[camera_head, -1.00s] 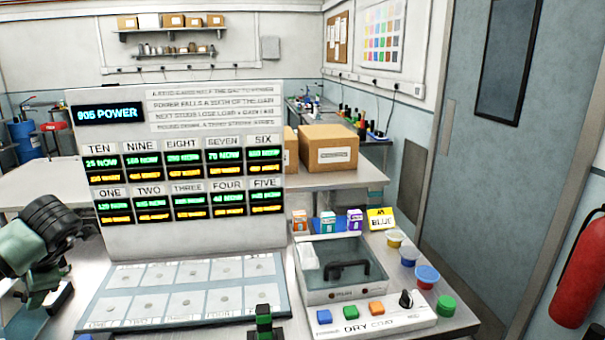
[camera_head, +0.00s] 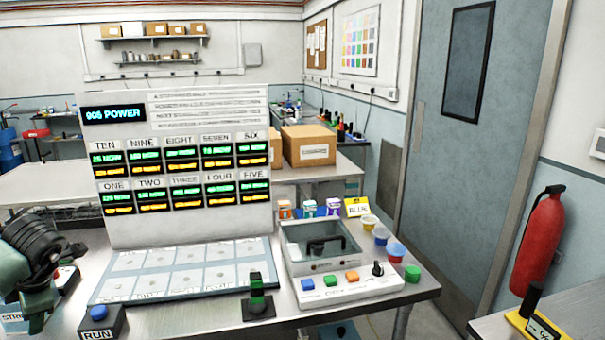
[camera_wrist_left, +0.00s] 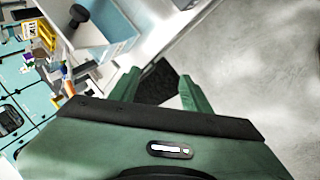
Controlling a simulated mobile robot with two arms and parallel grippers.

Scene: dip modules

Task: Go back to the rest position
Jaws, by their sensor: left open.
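My left gripper (camera_head: 52,298) is at the lower left of the head view, green and dark, beside the front left of the bench. In the left wrist view its two green fingers (camera_wrist_left: 158,88) are spread apart with nothing between them. A dark patch and pale grey floor show beyond the fingers. My right gripper is in neither view.
The bench holds a display panel (camera_head: 180,222), a pale slotted board (camera_head: 238,276), a dry coat unit (camera_head: 352,288), a black-and-green stand (camera_head: 257,300) and a blue button box (camera_head: 100,322). A fire extinguisher (camera_head: 540,240) hangs at right. Floor lies between the benches.

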